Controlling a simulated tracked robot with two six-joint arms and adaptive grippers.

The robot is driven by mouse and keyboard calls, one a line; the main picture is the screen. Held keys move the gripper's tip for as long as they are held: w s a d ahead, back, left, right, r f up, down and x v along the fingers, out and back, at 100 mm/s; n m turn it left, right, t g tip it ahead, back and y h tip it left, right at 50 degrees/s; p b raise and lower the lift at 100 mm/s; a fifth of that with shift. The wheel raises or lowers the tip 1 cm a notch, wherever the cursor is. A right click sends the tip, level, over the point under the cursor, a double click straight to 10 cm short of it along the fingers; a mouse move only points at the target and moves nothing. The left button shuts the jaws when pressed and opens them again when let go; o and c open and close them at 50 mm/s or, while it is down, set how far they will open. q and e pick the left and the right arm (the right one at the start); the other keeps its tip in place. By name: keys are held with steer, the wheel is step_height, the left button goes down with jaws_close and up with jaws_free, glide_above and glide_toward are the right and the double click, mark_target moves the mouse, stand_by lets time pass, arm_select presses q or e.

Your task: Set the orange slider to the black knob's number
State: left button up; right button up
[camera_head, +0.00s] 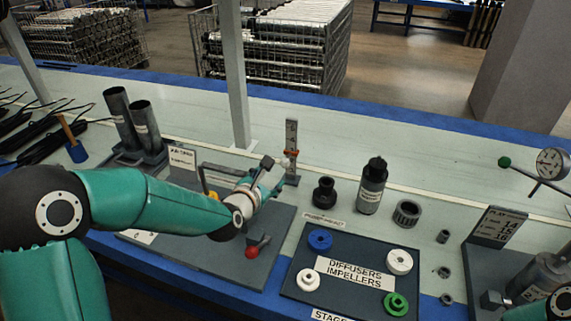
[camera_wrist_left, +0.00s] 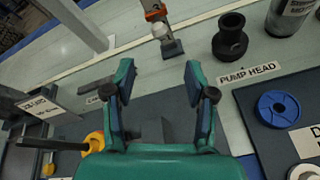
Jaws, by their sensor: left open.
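The orange slider (camera_head: 291,152) sits on an upright grey metal scale (camera_head: 291,132) standing on the bench. It also shows at the top of the left wrist view (camera_wrist_left: 154,12), with a pale round part below it. My left gripper (camera_head: 272,182) is in front of the scale's foot. In the left wrist view my left gripper (camera_wrist_left: 160,82) has its two fingers wide apart with nothing between them, short of the slider. I cannot make out the black knob's number or be sure which part is that knob. The right gripper's fingers are not in view.
A red ball lever (camera_head: 252,252) stands on the grey plate under my left arm. A tray (camera_head: 290,280) holds coloured impellers.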

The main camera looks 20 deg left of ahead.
mark_target(284, 164)
arm_select(q)
steer(key=p+x, duration=0.1)
steer(key=x, duration=1.4)
steer(key=shift+w+f, duration=0.1)
steer(key=shift+c, duration=0.3)
jaws_close()
